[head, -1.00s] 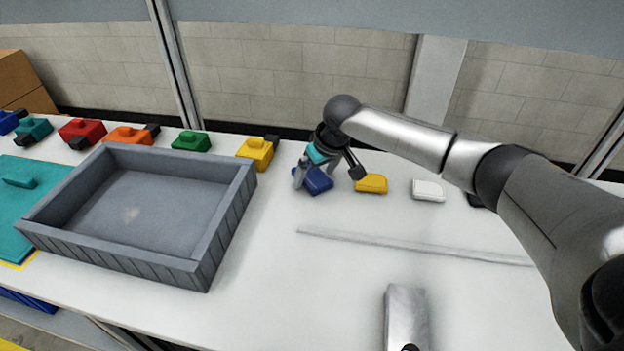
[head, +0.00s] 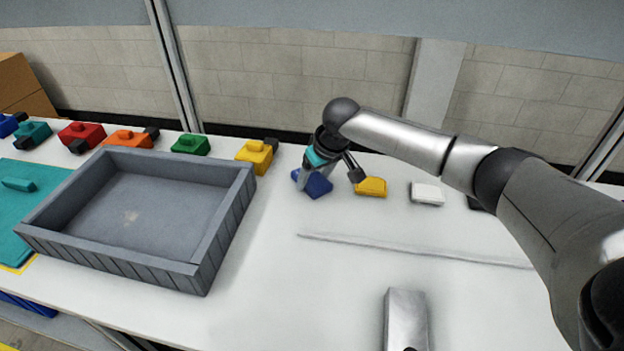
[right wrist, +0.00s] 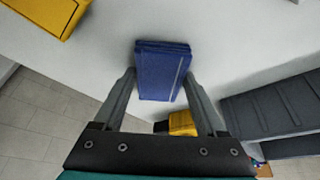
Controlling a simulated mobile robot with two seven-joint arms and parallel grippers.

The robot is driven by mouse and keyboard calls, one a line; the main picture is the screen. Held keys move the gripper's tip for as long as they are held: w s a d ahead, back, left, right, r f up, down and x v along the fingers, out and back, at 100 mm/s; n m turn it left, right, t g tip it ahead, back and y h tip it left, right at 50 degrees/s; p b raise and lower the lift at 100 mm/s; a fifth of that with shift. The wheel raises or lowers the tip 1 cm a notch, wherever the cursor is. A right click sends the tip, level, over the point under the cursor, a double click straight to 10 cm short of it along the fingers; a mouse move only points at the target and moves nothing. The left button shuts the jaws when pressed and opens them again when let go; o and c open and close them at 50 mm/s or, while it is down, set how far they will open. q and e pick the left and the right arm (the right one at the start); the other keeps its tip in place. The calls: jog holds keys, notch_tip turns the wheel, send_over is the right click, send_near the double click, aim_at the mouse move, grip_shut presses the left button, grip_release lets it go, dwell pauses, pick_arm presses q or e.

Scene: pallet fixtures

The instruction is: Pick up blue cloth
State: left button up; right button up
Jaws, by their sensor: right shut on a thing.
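The blue cloth (head: 317,184) is a small folded dark blue block on the white table, right of the grey tray. My right gripper (head: 312,181) reaches down over it from behind, and its fingers hide part of it. In the right wrist view the cloth (right wrist: 162,70) lies between the two fingertips of the right gripper (right wrist: 160,82), which are shut on it. I cannot tell whether it is clear of the table. My left gripper is not in view.
A yellow cloth (head: 371,187) lies close on the right, then a white one (head: 427,194). The large grey tray (head: 213,230) stands on the left. A yellow block (head: 256,155) and other coloured ones line the back.

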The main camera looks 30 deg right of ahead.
aim_at(314, 180)
notch_tip(314, 180, up, 20)
jog(key=p, duration=0.4)
jog(key=shift+p, duration=0.3)
